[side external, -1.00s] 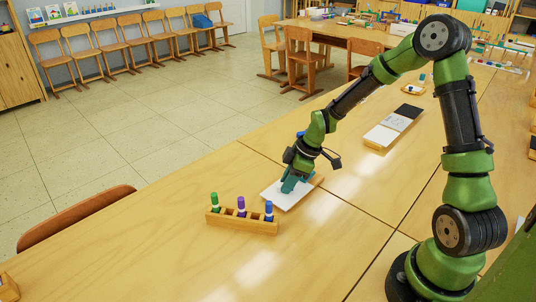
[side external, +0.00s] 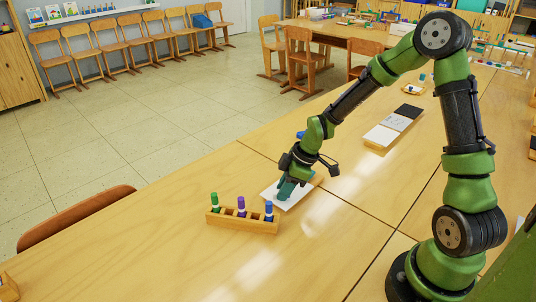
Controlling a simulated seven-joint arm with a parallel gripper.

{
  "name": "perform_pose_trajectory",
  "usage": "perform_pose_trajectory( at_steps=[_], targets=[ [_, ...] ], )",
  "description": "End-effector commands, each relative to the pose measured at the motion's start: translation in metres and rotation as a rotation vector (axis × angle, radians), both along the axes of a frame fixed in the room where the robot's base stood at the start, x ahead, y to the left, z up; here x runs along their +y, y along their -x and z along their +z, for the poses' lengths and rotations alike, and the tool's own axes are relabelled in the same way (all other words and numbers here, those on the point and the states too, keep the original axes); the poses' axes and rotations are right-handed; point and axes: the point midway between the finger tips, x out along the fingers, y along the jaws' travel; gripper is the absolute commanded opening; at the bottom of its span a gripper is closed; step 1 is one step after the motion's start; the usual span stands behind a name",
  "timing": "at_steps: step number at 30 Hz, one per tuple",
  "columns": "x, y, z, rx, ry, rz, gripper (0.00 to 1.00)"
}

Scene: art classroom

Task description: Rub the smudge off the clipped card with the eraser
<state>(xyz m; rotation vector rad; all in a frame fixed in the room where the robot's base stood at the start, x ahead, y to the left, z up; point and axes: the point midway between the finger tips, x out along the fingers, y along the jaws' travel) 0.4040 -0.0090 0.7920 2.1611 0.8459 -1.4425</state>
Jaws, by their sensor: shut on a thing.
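The white card (side external: 297,199) lies on the near table, partly covered by my gripper. The smudge and the clip cannot be made out in this view.
A wooden rack (side external: 243,223) with green, purple and blue markers stands just in front of the card. A board with white and black panels (side external: 381,136) lies behind to the right.

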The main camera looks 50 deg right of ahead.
Motion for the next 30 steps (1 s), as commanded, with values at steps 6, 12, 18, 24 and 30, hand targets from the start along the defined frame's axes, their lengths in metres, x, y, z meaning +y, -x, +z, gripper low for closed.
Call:
perform_pose_trajectory(
  at_steps=[6,12,18,24,30],
  targets=[
    [0.014,0.002,-0.001,0.003,-0.002,-0.002,0.0],
    [-0.007,0.0,-0.001,0.003,-0.001,-0.004,0.0],
    [-0.025,0.0,-0.001,0.002,0.0,-0.004,0.0],
    [-0.044,-0.001,-0.001,0.002,-0.001,-0.005,0.0],
    [-0.056,-0.001,0.003,0.0,0.0,-0.001,0.0]
  ],
)
